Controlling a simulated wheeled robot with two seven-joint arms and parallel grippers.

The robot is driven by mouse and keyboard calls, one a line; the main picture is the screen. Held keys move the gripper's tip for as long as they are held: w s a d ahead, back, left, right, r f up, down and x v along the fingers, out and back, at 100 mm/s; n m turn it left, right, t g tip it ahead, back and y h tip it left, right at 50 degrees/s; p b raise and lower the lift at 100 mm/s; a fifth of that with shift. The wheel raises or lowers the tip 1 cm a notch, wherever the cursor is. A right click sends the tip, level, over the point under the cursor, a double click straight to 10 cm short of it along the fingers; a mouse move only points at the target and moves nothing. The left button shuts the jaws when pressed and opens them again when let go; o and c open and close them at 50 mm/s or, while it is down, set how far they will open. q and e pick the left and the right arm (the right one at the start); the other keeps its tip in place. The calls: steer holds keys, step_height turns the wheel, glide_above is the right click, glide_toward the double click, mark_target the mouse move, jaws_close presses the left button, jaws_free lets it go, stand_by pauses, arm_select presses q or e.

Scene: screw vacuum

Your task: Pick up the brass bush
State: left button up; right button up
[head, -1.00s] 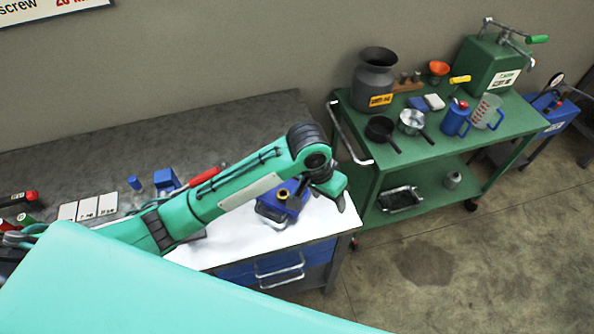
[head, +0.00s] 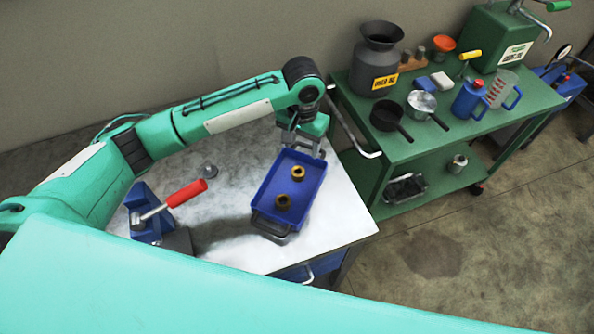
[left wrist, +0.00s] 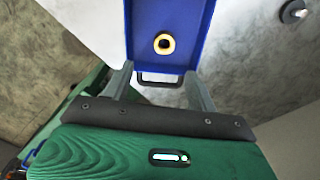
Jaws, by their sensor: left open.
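In the left wrist view the gripper (left wrist: 158,80) is open and empty. Its fingers stand apart near the tray's handle end, with one bush (left wrist: 164,44) beyond the fingertips, between their lines. The other bush is out of that view. My right gripper is not in view.
A blue fixture (head: 143,204) with a red-handled lever (head: 187,193) stands left of the tray. A small grey metal part (head: 209,170) is behind it. A green cart (head: 400,149) with pots, jugs and a grey can stands to the right. White bench top is clear between lever and tray.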

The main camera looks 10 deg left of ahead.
mark_target(298, 168)
arm_select(q)
steer(key=shift+a+f+p, duration=0.2)
steer(key=shift+f+p, duration=0.5)
steer(key=shift+f, duration=2.6)
steer(key=f, duration=0.1)
steer(key=f+p, duration=0.1)
steer(key=f, duration=0.1)
steer(key=shift+a+f, duration=0.25)
steer(key=shift+f, duration=0.55)
steer(key=c, duration=1.1)
steer(key=shift+c, duration=0.4)
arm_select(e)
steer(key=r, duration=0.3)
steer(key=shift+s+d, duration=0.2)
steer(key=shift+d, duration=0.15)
arm_select(q)
steer(key=shift+w, duration=0.1)
